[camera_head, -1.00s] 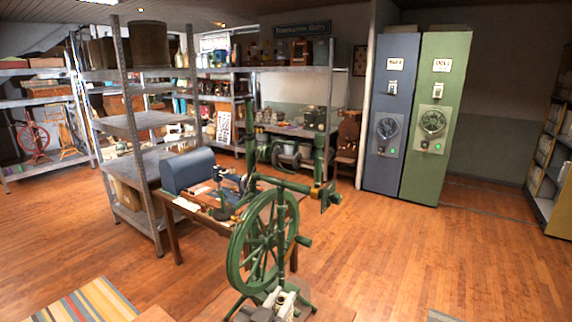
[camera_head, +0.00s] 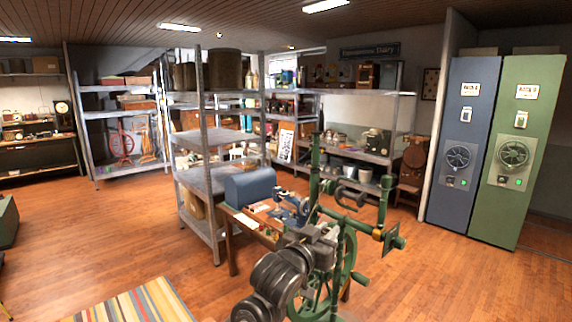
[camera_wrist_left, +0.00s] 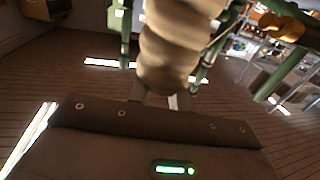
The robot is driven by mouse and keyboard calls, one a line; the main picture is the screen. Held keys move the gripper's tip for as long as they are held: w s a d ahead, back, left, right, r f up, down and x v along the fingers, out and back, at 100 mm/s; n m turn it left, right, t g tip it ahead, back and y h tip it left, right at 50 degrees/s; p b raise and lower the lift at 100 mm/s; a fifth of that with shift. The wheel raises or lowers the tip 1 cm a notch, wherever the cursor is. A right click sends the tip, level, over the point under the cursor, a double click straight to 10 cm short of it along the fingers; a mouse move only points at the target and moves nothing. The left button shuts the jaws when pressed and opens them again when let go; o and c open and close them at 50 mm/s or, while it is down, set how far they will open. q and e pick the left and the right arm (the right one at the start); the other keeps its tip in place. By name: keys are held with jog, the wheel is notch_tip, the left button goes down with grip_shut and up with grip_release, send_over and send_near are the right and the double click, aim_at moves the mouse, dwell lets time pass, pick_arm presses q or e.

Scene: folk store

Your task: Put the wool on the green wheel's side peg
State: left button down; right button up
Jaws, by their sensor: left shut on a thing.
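The green spinning wheel (camera_head: 349,262) stands in the middle of the head view, partly hidden behind my left arm. A green peg (camera_head: 360,278) sticks out at the wheel's right side. My left gripper (camera_head: 326,232) is in front of the wheel's upper part. In the left wrist view, my left gripper (camera_wrist_left: 155,97) is shut on the wool (camera_wrist_left: 168,48), a beige-brown ribbed bundle held upright; its top is cut off. I cannot make out the wool clearly in the head view. Green wheel parts (camera_wrist_left: 290,65) show beside and behind it. My right gripper is out of view.
A wooden table with a blue rounded box (camera_head: 249,188) stands just left of the wheel. A metal shelf (camera_head: 207,180) is behind it. Blue (camera_head: 465,140) and green (camera_head: 522,150) cabinets stand at the right. The floor at front right is clear. A striped rug (camera_head: 138,303) lies at front left.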

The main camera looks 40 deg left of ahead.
pick_arm(q)
jog(key=s+a+r+n+g+y+b, duration=0.1)
jog(key=a+r+y, duration=0.4)
jog(key=a+r, duration=0.5)
jog(key=shift+s+a+r+n, duration=0.15)
jog(key=shift+s+a+n, duration=0.35)
jog(key=shift+n, duration=0.8)
jog(key=shift+s+d+f+b, duration=0.2)
jog(key=shift+s+f+b, duration=0.05)
jog(key=shift+b, duration=0.2)
jog(key=shift+r, duration=0.1)
dwell(0.3)
jog(key=shift+f+b, duration=3.65)
jog(key=shift+f, duration=0.1)
